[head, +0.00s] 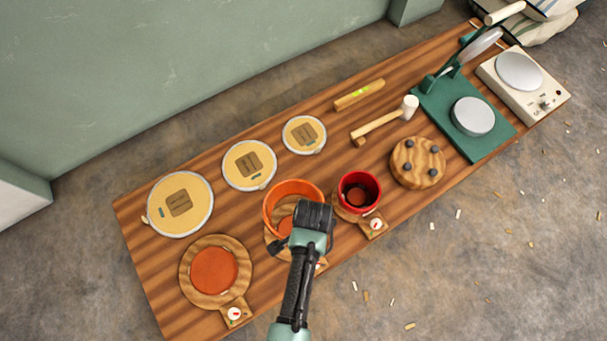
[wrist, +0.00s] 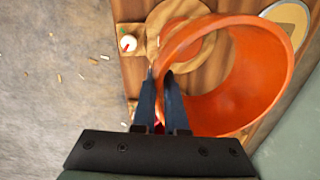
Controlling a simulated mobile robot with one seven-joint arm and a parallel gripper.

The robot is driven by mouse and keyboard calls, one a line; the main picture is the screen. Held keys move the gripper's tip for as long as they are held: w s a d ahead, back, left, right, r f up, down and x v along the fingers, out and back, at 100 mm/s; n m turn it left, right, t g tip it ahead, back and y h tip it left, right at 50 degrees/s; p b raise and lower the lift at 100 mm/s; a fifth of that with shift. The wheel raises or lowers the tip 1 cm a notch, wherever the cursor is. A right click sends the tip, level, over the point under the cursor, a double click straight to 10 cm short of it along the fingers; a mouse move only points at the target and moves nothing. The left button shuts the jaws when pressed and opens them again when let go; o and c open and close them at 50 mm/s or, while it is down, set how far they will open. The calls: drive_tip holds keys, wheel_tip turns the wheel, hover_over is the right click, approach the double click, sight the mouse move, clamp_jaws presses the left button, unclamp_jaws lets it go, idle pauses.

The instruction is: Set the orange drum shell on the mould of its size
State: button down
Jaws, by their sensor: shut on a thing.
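The orange drum shell (head: 282,191) is an open, bowl-like ring near the middle of the table, and it fills the right of the wrist view (wrist: 255,85). My gripper (head: 311,217) is shut on its wall, with the fingers pinching the near rim in the wrist view (wrist: 162,78). The shell is over or on a round wooden mould (head: 270,236), largely hidden by shell and gripper; I cannot tell whether they touch. A larger wooden mould (head: 188,272) with an orange-red centre lies to the left, with a dial. A red shell (head: 361,182) stands on a smaller mould (head: 340,210) to the right.
Three yellow discs of different sizes (head: 180,205) (head: 249,165) (head: 304,134) lie along the back. A level (head: 359,95), a mallet (head: 385,121), a wooden disc with dark knobs (head: 417,163), a green press (head: 455,115) and a white scale (head: 523,84) occupy the right. A wall stands behind.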

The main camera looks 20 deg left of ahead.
drive_tip(key=shift+m, duration=0.5)
drive_tip(key=shift+s+a+f+b, duration=0.1)
drive_tip(key=shift+s+f+b, duration=0.25)
drive_tip(key=shift+f+b, duration=1.25)
drive_tip(key=shift+s+a+f+b, duration=0.1)
drive_tip(key=shift+s+f+b, duration=0.25)
drive_tip(key=shift+f+b, duration=1.3)
drive_tip(key=shift+s+a+f+b, duration=0.1)
drive_tip(key=shift+s+f+b, duration=0.25)
drive_tip(key=shift+f+b, duration=1.25)
drive_tip(key=shift+f+p, duration=0.55)
drive_tip(key=shift+p, duration=0.1)
drive_tip(key=shift+p, duration=0.3)
drive_tip(key=shift+f, duration=0.2)
drive_tip(key=c, duration=0.9)
unclamp_jaws()
